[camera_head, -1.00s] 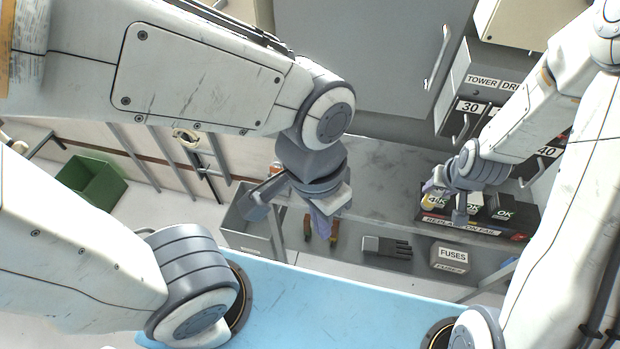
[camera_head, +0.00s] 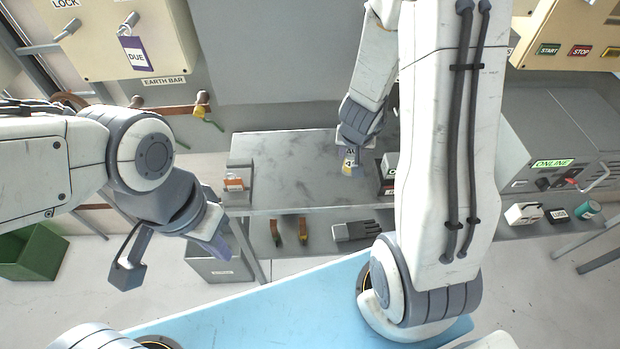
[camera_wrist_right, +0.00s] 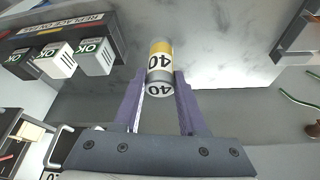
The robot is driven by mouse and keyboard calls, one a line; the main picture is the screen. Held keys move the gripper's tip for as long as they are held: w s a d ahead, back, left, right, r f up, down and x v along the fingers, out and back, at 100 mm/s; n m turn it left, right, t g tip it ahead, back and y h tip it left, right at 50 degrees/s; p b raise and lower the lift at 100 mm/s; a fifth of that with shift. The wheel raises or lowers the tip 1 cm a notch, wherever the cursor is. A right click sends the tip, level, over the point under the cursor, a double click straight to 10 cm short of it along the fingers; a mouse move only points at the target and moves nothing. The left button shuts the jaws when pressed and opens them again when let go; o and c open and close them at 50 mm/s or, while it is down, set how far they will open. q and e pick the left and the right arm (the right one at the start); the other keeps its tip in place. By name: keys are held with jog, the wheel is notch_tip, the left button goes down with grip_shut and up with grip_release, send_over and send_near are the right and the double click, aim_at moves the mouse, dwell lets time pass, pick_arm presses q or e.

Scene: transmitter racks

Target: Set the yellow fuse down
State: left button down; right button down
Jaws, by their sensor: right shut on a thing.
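The yellow fuse (camera_head: 350,163) is a short white cylinder with a yellow band and the number 40. In the right wrist view the fuse (camera_wrist_right: 160,66) sits between the two purple fingers of my right gripper (camera_wrist_right: 158,88), which is shut on it. In the head view my right gripper (camera_head: 352,150) is over the grey bench (camera_head: 290,150), left of the black block rack. I cannot tell whether the fuse touches the bench top. My left gripper (camera_head: 172,255) is open and empty, in front of the bench at the left.
The black rack (camera_wrist_right: 50,35) with several OK blocks stands beside the fuse. A small orange-labelled box (camera_head: 236,180) is at the bench's left end. Bare bench top lies between them. My right arm hides part of the bench.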

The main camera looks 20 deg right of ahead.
jog(key=shift+w+a+f, duration=1.15)
jog(key=shift+w+f, duration=0.35)
jog(key=shift+f, duration=0.3)
jog(key=shift+w+a+f, duration=1.2)
jog(key=shift+w+f, duration=0.3)
jog(key=shift+f, duration=0.35)
jog(key=shift+w+a+f, duration=1.15)
jog(key=shift+w+f, duration=0.35)
jog(key=shift+f, duration=0.3)
jog(key=shift+f+b, duration=0.2)
jog(key=shift+b, duration=0.1)
jog(key=shift+c, duration=2.3)
grip_release()
jog(key=shift+r, duration=0.1)
